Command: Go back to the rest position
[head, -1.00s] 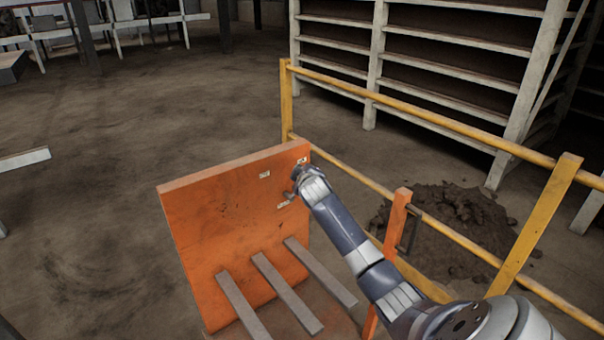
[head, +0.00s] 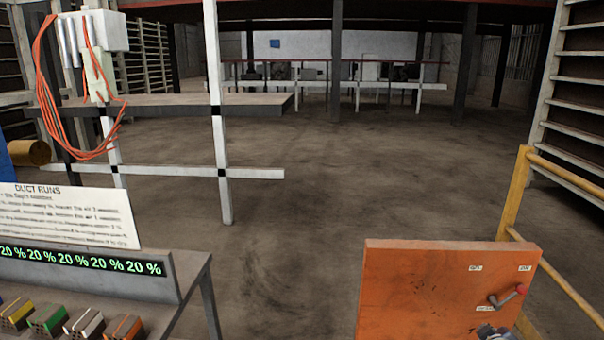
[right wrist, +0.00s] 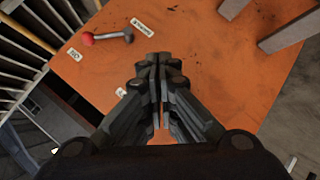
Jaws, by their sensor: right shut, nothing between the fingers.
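My right gripper (right wrist: 158,75) shows in the right wrist view with its fingers together and nothing between them. It points toward an orange panel (right wrist: 215,65) with small white labels. A lever with a red knob (right wrist: 107,37) sits on the panel, ahead and to the left of the fingertips, apart from them. In the head view the orange panel (head: 430,290) stands at lower right, with the lever (head: 507,297) near its right side. Only a small part of my right arm shows below the lever at the bottom edge. My left gripper is not in view.
A yellow railing (head: 512,195) runs along the right. At lower left is a desk with a percent display (head: 80,263), a sign (head: 65,215) and several small coloured blocks. A post frame with orange cable (head: 45,90) stands behind. The middle floor is open.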

